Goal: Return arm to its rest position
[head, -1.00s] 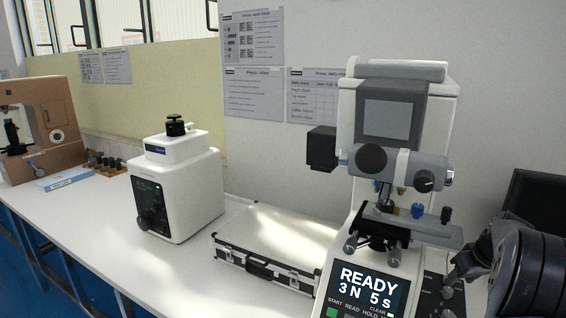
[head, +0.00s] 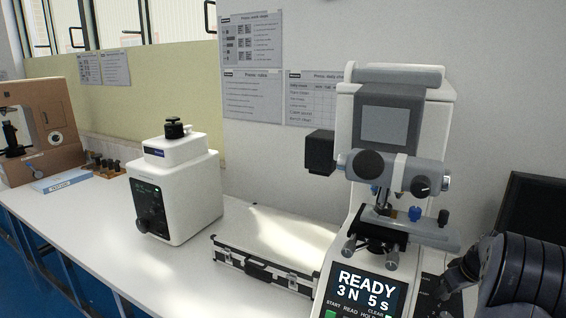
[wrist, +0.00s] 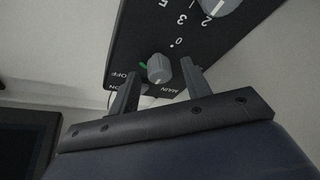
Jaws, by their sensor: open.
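My gripper (wrist: 158,70) is open in the wrist view, with its two grey fingers spread. A small grey knob (wrist: 158,69) marked MAIN, with ON and OFF lettering, shows between the fingertips. I cannot tell whether the fingers touch it. The knob sits on a black control panel (wrist: 150,35) seen upside down. In the head view my arm is at the lower right, beside the tester with the READY screen (head: 364,291). The fingers are not clear there.
A larger numbered dial (wrist: 218,5) is on the same panel. A dark monitor (head: 535,205) stands behind my arm. The white tester (head: 400,110) is close on the left. A silver case (head: 275,235) and a white machine (head: 180,190) stand farther left on the bench.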

